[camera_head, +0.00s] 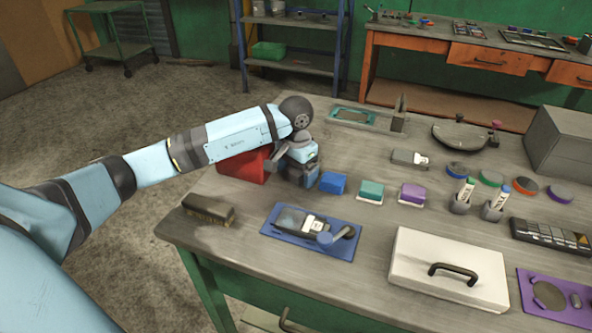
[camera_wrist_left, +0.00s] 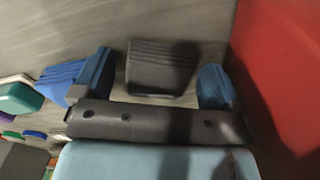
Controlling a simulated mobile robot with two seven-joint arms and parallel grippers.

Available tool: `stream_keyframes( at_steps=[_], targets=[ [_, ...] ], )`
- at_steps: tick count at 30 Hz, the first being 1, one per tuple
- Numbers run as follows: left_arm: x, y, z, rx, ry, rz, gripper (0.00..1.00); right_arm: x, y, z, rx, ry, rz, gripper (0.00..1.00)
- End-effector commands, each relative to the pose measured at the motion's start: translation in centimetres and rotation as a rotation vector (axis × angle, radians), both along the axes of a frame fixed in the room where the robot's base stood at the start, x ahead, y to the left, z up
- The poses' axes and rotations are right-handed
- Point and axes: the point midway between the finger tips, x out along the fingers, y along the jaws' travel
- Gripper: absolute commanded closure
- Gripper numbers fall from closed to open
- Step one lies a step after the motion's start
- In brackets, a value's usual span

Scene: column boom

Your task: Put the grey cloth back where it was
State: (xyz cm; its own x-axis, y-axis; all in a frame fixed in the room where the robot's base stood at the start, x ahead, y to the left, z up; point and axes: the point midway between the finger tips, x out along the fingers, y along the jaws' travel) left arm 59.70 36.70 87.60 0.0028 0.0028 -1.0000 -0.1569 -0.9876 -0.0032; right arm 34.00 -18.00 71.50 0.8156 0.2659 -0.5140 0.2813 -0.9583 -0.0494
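The grey cloth (camera_wrist_left: 162,68) is a dark, ribbed, folded block on the table in the left wrist view. It lies between the two blue fingertips of my left gripper (camera_wrist_left: 155,82), with a gap on each side. In the head view my left gripper (camera_head: 303,172) points down at the tabletop beside the red box, and it hides the cloth there. The gripper is open. My right gripper is in neither view.
A red box (camera_head: 238,168) stands close on one side of the gripper, and a blue folded block (camera_head: 333,183) on the other. Teal (camera_head: 371,189) and purple (camera_head: 411,192) blocks continue the row. A blue tray (camera_head: 282,237) and white case (camera_head: 430,259) lie nearer.

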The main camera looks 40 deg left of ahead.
Motion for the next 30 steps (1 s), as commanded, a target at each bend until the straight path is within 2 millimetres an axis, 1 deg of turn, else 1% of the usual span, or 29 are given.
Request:
stream_keyframes(
  at_steps=[6, 9, 10, 14, 21, 24, 27, 30],
  targets=[
    [0.0, 0.0, 0.1, 0.0, 0.0, 0.0, 0.09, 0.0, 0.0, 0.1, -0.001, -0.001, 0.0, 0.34],
    [0.0, 0.0, 0.6, -0.001, 0.0, 0.0, 0.09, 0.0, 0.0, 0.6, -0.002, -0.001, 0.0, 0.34],
    [0.0, 0.0, 0.9, 0.0, -0.001, 0.0, 0.09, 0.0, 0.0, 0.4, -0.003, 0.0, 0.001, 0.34],
    [0.1, 0.0, 3.2, 0.0, -0.005, 0.0, 0.09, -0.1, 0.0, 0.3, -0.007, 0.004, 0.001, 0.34],
    [0.1, 0.0, 8.5, 0.0, -0.005, 0.001, 0.09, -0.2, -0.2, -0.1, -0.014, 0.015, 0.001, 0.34],
    [0.1, 0.0, 10.2, 0.001, -0.003, -0.001, 0.09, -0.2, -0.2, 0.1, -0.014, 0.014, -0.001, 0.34],
    [0.0, -0.1, 11.4, 0.0, -0.002, -0.001, 0.09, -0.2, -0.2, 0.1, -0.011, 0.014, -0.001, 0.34],
    [0.0, 0.0, 12.1, 0.0, 0.0, 0.0, 0.09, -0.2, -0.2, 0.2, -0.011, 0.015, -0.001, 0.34]
  ],
)
